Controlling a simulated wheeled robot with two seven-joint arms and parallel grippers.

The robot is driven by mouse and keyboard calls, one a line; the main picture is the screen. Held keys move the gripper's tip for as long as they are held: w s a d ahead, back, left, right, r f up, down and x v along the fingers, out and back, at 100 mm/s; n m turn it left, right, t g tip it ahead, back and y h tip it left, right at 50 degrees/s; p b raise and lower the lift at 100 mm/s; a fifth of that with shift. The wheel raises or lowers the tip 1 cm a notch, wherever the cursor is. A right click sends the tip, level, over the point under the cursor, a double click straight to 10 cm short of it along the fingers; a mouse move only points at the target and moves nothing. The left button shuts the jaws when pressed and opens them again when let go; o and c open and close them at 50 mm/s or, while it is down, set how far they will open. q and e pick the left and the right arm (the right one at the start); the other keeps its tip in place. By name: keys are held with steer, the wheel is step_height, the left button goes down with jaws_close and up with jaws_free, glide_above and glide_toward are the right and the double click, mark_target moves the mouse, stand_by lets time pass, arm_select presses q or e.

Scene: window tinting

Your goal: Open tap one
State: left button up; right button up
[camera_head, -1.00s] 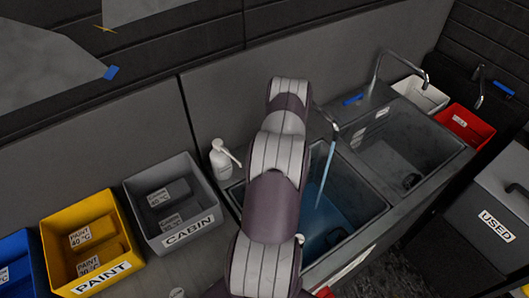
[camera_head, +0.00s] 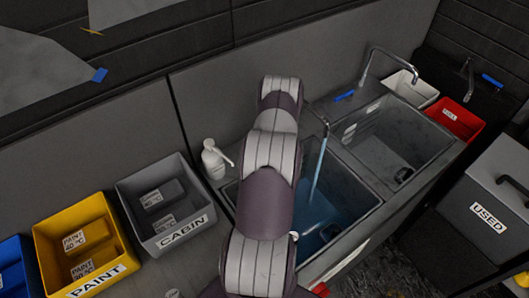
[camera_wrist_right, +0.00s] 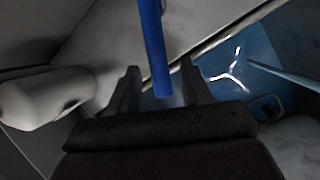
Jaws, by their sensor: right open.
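My right arm reaches over the left sink basin (camera_head: 343,222) in the head view, and its gripper is hidden there behind the arm links. In the right wrist view my right gripper (camera_wrist_right: 160,88) is open. A blue tap lever (camera_wrist_right: 153,45) stands between its two dark fingers, and I cannot tell whether they touch it. In the head view the left tap's spout (camera_head: 325,123) shows beside my arm, with a pale blue water stream (camera_head: 318,165) falling into the basin. Blue water (camera_head: 310,215) lies in the basin. My left gripper is not in view.
A second tap (camera_head: 378,52) with a blue lever (camera_head: 344,96) stands by the right basin (camera_head: 405,140). A third tap (camera_head: 468,80) is at the far right. A white soap bottle (camera_head: 214,160) and grey CABIN bin (camera_head: 184,243) are left of my arm.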

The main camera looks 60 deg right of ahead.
steer(key=b+v, duration=0.2)
steer(key=v, duration=1)
steer(key=shift+r, duration=0.3)
steer(key=shift+s+a, duration=0.1)
steer(key=shift+f, duration=0.1)
